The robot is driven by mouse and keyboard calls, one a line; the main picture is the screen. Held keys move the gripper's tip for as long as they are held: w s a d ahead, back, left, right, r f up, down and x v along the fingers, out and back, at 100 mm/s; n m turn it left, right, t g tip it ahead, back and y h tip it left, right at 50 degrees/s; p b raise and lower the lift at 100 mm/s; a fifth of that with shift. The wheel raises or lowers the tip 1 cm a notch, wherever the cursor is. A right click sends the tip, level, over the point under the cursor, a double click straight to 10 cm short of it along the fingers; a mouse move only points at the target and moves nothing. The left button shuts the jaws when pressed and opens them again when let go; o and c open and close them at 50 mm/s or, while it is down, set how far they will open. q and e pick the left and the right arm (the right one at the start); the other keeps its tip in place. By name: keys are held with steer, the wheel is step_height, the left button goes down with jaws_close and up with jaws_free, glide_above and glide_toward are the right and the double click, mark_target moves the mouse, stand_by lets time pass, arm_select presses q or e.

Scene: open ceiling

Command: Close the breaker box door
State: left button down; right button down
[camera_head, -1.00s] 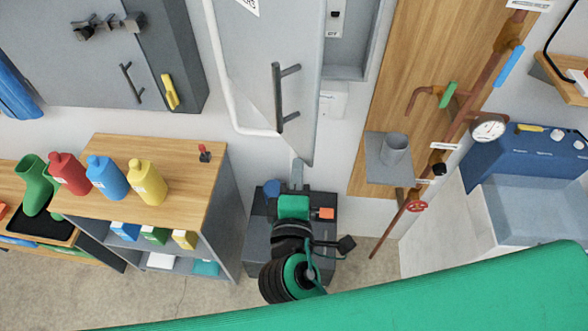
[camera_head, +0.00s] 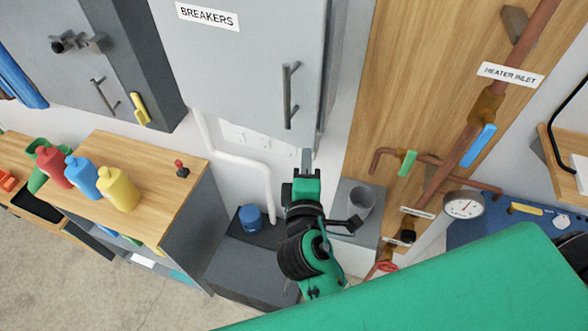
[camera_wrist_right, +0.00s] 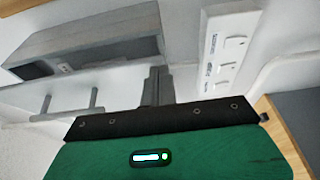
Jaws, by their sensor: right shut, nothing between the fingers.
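The grey breaker box door (camera_head: 235,75) carries a "BREAKERS" label and a dark bar handle (camera_head: 290,95) near its right edge. It faces me almost flat and hides the inside of the box. A narrow strip of the box (camera_head: 345,60) shows along its right side; I cannot tell whether the door is fully flush. My right gripper (camera_head: 307,160) is shut and empty, just below the door's lower right corner; whether it touches is unclear. In the right wrist view its fingers (camera_wrist_right: 157,87) point toward grey metal surfaces. My left gripper is out of view.
Copper pipes (camera_head: 515,60) with a gauge (camera_head: 463,205) run on the wooden board to the right. A bench with bottles (camera_head: 118,188) stands at left; a grey cabinet (camera_head: 90,50) hangs above it.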

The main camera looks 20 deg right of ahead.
steer(key=shift+w+d, duration=0.95)
steer(key=shift+d, duration=0.05)
